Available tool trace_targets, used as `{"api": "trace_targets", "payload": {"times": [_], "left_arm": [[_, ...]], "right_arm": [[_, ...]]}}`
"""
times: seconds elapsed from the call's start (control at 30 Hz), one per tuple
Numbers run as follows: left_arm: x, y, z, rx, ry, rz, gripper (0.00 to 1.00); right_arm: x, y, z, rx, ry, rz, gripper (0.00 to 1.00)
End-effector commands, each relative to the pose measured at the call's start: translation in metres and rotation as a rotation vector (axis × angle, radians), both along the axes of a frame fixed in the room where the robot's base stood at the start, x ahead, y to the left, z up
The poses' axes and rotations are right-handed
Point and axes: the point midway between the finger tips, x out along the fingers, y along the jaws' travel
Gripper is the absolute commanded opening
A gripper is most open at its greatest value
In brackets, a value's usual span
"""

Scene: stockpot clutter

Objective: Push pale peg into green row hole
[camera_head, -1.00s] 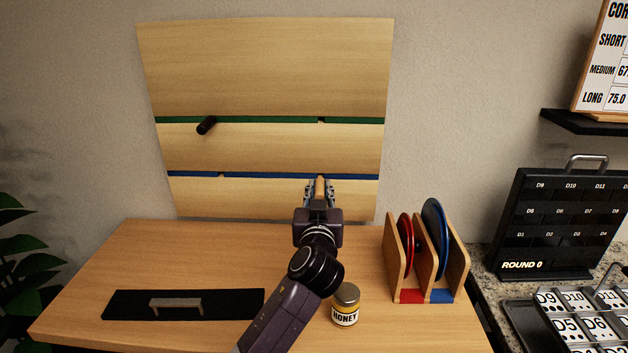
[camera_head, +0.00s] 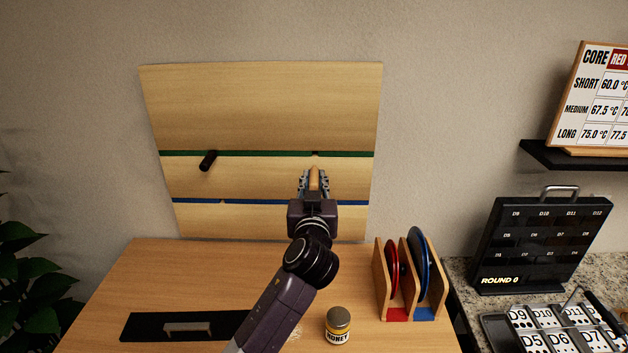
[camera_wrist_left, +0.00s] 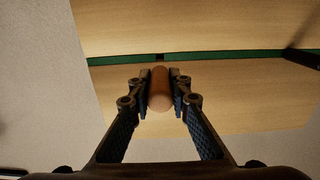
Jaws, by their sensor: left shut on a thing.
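My left gripper (camera_head: 314,184) is shut on the pale wooden peg (camera_head: 314,178) and holds it in front of the upright wooden board (camera_head: 260,105). The peg also shows between the fingers in the left wrist view (camera_wrist_left: 160,92), with its far end just below a dark hole (camera_wrist_left: 159,57) in the green row (camera_wrist_left: 215,55). I cannot tell whether the tip touches the board. In the head view the green row (camera_head: 260,154) runs above the blue row (camera_head: 260,202). A dark peg (camera_head: 208,160) sticks out at the left of the green row. My right gripper is out of view.
A honey jar (camera_head: 338,326) stands on the wooden table (camera_head: 190,275) near my left forearm. A wooden rack (camera_head: 383,285) with a red and a blue disc is to the right. A black plate with a handle (camera_head: 150,326) lies front left.

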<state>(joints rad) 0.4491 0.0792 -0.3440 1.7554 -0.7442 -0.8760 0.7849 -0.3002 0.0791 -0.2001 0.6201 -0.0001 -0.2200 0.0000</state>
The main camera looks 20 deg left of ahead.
Motion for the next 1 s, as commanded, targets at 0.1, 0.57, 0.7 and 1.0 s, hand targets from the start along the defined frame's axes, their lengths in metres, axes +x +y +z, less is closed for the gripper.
{"api": "trace_targets", "payload": {"times": [0.1,0.57,0.7,1.0], "left_arm": [[0.0,0.0,-0.001,-0.001,0.0,0.0,0.0],[0.029,0.008,-0.001,-0.001,0.0,0.0,0.0],[0.041,0.012,-0.002,-0.001,0.0,0.001,0.0],[0.055,0.016,0.0,0.0,-0.001,0.0,0.0]], "right_arm": [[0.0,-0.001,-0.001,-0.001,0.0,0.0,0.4],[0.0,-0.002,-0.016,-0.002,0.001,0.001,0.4],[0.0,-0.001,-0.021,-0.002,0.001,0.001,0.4],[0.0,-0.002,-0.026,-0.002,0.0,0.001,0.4]]}}
